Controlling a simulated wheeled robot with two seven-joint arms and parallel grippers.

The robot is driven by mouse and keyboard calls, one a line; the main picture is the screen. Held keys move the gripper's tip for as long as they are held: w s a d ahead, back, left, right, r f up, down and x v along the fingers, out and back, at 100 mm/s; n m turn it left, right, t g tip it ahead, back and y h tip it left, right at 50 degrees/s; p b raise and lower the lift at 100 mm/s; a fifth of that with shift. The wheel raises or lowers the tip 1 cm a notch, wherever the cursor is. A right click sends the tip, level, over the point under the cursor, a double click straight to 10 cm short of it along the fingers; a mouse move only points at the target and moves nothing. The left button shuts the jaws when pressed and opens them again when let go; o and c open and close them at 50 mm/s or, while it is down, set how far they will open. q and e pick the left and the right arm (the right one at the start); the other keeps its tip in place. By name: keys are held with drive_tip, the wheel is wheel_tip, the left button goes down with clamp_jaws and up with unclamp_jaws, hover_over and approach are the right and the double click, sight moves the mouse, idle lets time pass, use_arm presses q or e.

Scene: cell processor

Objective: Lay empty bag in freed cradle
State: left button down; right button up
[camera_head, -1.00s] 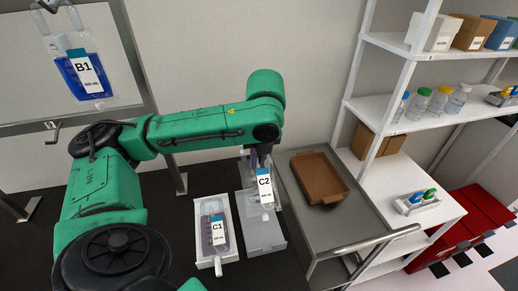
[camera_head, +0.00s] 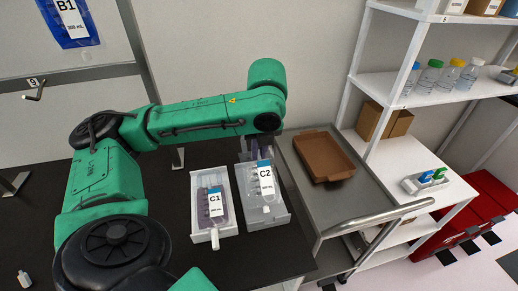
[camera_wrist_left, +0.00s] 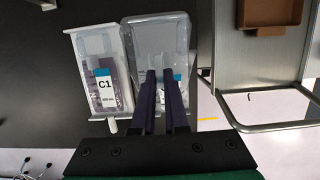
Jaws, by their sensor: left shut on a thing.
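The bag labelled C2 (camera_head: 266,184) is clear, with a white and blue label. It lies within the outline of the right-hand white cradle (camera_head: 270,222); whether it rests fully on the floor of it I cannot tell. My left gripper (camera_head: 254,148) is at the bag's far end, partly hidden by my arm. In the left wrist view my left gripper (camera_wrist_left: 164,74) is shut on the C2 bag (camera_wrist_left: 158,42), its dark fingers covering most of the label. The bag C1 (camera_head: 214,203) lies in the left cradle (camera_head: 200,236). My right gripper is out of view.
A steel cart (camera_head: 312,202) with a brown tray (camera_head: 322,157) stands right of the cradles. White shelves (camera_head: 394,150) with bottles are beyond. A blue bag B1 (camera_head: 70,22) hangs at upper left.

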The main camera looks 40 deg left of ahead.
use_arm(q)
drive_tip(key=c, duration=0.9)
unclamp_jaws()
drive_tip(key=shift+o, duration=0.2)
drive_tip(key=shift+d+r, duration=0.1)
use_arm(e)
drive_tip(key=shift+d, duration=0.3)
use_arm(q)
drive_tip(key=w+p+v, duration=0.1)
drive_tip(key=p+v, duration=0.1)
drive_tip(key=v, duration=0.4)
wheel_tip(320, 180, up, 8)
drive_tip(key=p, duration=0.7)
hover_over(261, 170)
drive_tip(key=s+d, duration=0.2)
drive_tip(key=shift+w+r+b, duration=0.1)
drive_tip(key=shift+w+b, duration=0.15)
drive_tip(key=shift+b, duration=0.05)
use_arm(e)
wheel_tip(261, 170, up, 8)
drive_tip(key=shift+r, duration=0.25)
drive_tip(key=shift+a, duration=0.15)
